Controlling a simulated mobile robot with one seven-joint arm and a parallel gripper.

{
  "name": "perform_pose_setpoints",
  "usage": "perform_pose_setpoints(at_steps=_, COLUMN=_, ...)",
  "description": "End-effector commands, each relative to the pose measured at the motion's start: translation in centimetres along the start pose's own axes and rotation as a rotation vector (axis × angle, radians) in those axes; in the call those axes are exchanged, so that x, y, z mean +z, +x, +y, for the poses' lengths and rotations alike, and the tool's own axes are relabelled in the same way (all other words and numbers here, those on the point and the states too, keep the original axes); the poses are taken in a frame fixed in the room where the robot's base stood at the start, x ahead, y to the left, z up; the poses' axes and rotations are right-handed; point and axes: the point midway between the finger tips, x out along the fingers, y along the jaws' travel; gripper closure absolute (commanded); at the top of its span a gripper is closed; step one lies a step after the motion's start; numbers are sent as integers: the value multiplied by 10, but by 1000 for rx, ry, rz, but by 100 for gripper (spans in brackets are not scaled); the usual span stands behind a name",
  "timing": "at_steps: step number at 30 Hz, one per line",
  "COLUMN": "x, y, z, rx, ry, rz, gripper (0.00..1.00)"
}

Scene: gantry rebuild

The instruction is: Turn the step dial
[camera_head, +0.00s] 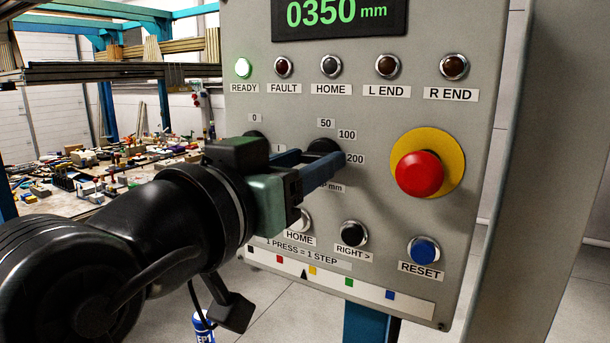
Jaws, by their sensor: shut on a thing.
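The step dial (324,146) is a black knob on the grey control panel (450,130), with labels 50, 100 and 200 around its upper and right side. The "mm" label below it is partly covered. My gripper (326,165) comes in from the left, and its blue fingers are shut on the dial. The fingers hide much of the knob, so I cannot tell which mark it points to. The display (340,14) above reads 0350 mm.
A red emergency button (419,174) on a yellow disc sits right of the dial. Below are a RIGHT button (353,234), a white HOME button (299,221) and a blue RESET button (424,250). A cluttered table (60,206) stands behind at left.

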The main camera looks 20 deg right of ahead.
Motion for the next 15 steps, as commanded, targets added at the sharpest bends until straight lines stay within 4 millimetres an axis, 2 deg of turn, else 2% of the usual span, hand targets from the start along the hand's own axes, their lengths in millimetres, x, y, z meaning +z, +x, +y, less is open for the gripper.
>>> perform_pose_setpoints(at_steps=15, x=-1, y=0, z=0, rx=-1, ry=72, rz=1, gripper=100)
